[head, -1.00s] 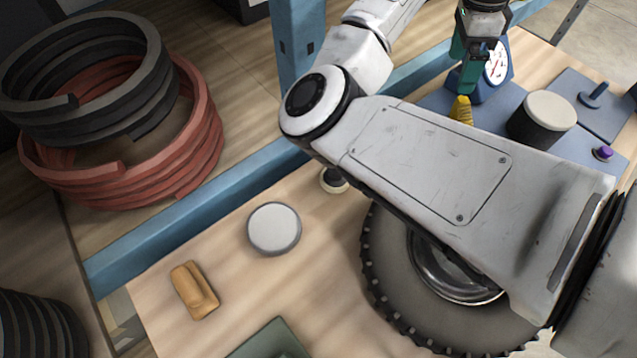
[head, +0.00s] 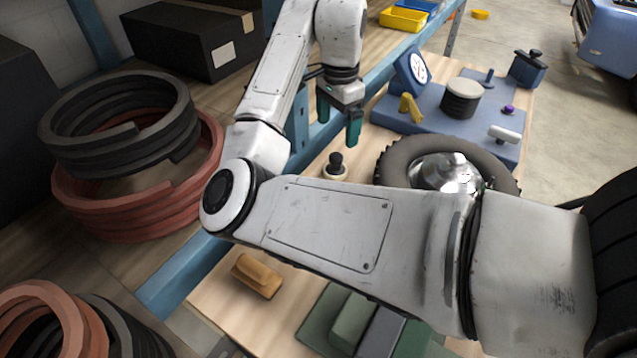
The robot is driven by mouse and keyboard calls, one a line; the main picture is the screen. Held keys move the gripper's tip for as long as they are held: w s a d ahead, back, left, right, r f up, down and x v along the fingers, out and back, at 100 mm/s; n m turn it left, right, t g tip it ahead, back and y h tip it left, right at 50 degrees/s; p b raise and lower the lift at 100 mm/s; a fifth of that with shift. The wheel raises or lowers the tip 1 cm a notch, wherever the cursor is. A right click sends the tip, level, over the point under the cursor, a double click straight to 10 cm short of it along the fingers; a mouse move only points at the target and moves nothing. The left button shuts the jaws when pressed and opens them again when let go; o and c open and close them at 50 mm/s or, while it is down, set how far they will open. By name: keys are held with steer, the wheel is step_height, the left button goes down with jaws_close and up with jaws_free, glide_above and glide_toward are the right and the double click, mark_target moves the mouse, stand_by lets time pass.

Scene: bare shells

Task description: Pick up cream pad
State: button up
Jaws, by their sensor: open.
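A small round cream pad (head: 335,174) with a black knob on top sits on the wooden table, left of the tyre. A black cylinder with a cream top (head: 462,92) stands farther back on a blue mat.
A tyre with a shiny metal hub (head: 447,172) lies right of the pad. The blue mat (head: 400,117) holds a dial gauge (head: 411,70) and a yellow piece (head: 411,108). A tan block (head: 257,276) and green block (head: 352,322) lie in front. A blue rail (head: 185,277) runs along the left.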

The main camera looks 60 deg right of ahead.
mark_target(336, 156)
steer(key=shift+a+f, duration=0.2)
steer(key=shift+a, duration=0.05)
step_height(336, 156, down, 5)
steer(key=shift+a+f+b, duration=0.1)
steer(key=shift+a+b, duration=0.05)
steer(key=shift+b, duration=0.15)
steer(key=shift+s+f+p, duration=0.15)
steer(key=shift+f+p, duration=0.2)
steer(key=shift+f, duration=1)
steer(key=shift+s+f+p, duration=0.1)
steer(key=shift+f+p, duration=0.25)
steer(key=shift+f, duration=1)
steer(key=c, duration=1.1)
